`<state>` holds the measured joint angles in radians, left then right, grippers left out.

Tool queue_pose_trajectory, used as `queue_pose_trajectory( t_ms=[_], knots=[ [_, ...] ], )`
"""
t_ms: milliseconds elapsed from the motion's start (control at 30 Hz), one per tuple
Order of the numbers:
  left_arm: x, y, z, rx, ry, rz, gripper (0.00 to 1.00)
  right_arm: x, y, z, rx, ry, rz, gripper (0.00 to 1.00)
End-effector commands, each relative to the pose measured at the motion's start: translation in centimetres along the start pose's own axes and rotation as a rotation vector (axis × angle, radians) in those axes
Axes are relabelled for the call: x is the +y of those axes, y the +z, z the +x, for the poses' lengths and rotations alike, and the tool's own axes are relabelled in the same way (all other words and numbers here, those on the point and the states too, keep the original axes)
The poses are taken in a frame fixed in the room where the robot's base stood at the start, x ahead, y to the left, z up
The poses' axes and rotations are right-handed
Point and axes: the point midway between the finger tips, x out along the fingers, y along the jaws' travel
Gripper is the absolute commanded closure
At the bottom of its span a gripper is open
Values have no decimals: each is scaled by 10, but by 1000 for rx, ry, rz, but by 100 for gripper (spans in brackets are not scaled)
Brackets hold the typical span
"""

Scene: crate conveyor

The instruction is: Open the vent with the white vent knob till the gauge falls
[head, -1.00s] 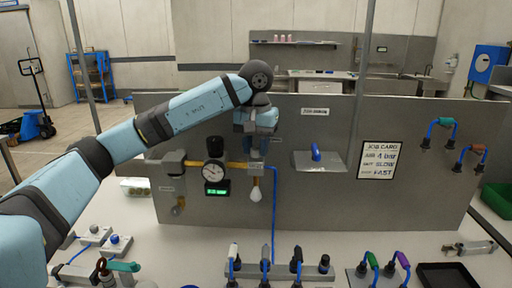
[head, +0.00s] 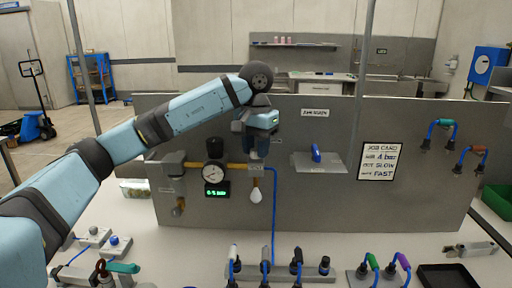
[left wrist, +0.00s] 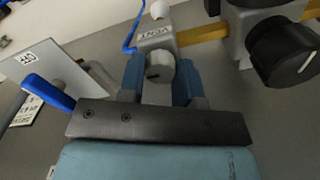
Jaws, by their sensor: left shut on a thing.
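The white vent knob (left wrist: 159,72) sits between the two blue fingers of my left gripper (left wrist: 160,88) in the left wrist view, and the fingers are shut on it. A dark mark shows on its face. A VENT label (left wrist: 168,39) is right beside it. In the head view my left gripper (head: 257,142) is at the panel and hides the knob. The round gauge (head: 213,173) is left of the gripper, with a lit green display (head: 216,191) below it; its digits are too small to read surely. My right gripper is not in view.
A black knob (head: 214,146) stands above the gauge, close to my left gripper. A white bulb-shaped part (head: 256,195) hangs below the vent. A small shelf with a blue-handled thing (head: 316,154) is to the right. A job card (head: 381,161) is on the panel (head: 340,205).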

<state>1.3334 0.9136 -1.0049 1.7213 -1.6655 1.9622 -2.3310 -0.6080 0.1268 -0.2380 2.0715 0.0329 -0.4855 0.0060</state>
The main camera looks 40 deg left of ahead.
Motion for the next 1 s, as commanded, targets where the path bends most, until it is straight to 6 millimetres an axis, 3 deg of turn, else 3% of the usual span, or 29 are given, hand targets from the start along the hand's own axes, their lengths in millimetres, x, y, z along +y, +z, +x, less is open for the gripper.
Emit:
queue_pose_trajectory(
  t_ms=[33,133,400,533,1000],
  knots=[
    [0,0,-1,1,0,0,64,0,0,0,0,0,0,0],
    [0,0,0,1,0,0,43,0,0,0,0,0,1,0],
    [0,0,-1,1,0,-1,43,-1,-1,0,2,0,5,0],
    [0,0,-10,2,1,-1,43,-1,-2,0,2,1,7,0],
    [0,0,-109,5,0,-2,43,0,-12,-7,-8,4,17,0]
  ],
)
